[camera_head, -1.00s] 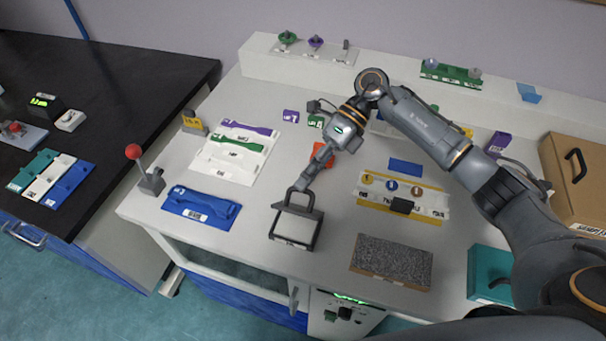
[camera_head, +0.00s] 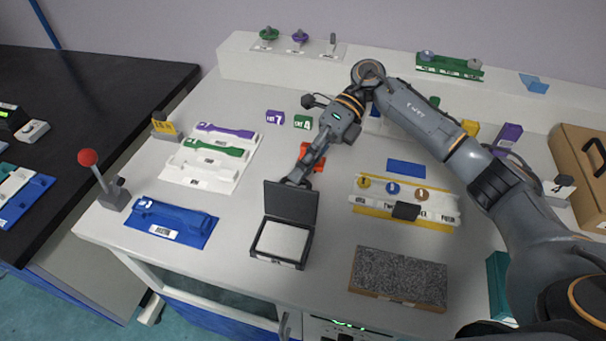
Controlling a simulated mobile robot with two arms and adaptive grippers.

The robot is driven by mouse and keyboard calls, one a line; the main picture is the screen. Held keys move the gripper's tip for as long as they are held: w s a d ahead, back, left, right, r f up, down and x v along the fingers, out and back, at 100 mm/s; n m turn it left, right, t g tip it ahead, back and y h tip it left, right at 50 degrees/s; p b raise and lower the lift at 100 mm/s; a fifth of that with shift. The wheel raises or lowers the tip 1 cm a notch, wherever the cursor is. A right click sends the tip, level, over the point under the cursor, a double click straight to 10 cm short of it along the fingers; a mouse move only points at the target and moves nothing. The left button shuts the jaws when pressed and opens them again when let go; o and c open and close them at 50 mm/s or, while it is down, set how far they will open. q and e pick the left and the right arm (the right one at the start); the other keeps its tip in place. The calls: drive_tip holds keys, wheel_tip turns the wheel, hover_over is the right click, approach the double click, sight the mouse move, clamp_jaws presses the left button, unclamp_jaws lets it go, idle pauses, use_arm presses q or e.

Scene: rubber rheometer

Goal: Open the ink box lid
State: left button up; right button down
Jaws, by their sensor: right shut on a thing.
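The ink box (camera_head: 283,240) is a small black box with a pale pad inside, on the white bench near its front. Its dark lid (camera_head: 291,202) stands raised at the box's back edge, tilted up, and the pad is uncovered. My right gripper (camera_head: 296,182) is at the top edge of the lid, shut on it; the fingertips are partly hidden behind the lid. My left gripper is not in view.
A blue tray (camera_head: 170,222) lies left of the box, with a red-knobbed lever (camera_head: 113,190) beyond it. A granite block (camera_head: 399,277) lies to the right. A white rack with coloured discs (camera_head: 405,197) is behind the block. A strip of bench around the box is clear.

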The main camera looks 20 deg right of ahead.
drive_tip(key=shift+s+f, duration=0.2)
drive_tip(key=shift+f, duration=0.8)
drive_tip(key=c, duration=1.7)
unclamp_jaws()
drive_tip(key=o, duration=0.3)
drive_tip(key=shift+w, duration=0.25)
drive_tip(key=shift+r, duration=0.15)
drive_tip(key=shift+d+r, duration=0.1)
